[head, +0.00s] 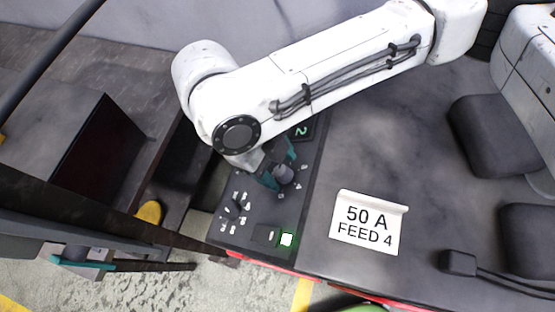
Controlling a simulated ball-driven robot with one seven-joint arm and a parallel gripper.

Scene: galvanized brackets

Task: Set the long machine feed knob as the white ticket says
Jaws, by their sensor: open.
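The white ticket (345,238) lies on the grey top of the machine and reads "50 A FEED 4". Left of it is a dark control panel (262,212). A round grey knob (284,174) sits on the panel, with small white marks near it. My gripper (280,165) is open, its teal fingers at the upper and left sides of this knob; I cannot tell whether they touch it. A small display (301,131) above shows a green 2. A second, dark knob (235,209) lower left has several white marks around it. Its pointer setting is too small to read.
A lit green-white button (287,239) and a small dark switch (266,234) are at the panel's lower edge. Dark blocks (491,134) and a cable-ended piece (458,263) lie at the right. The grey top around the ticket is clear.

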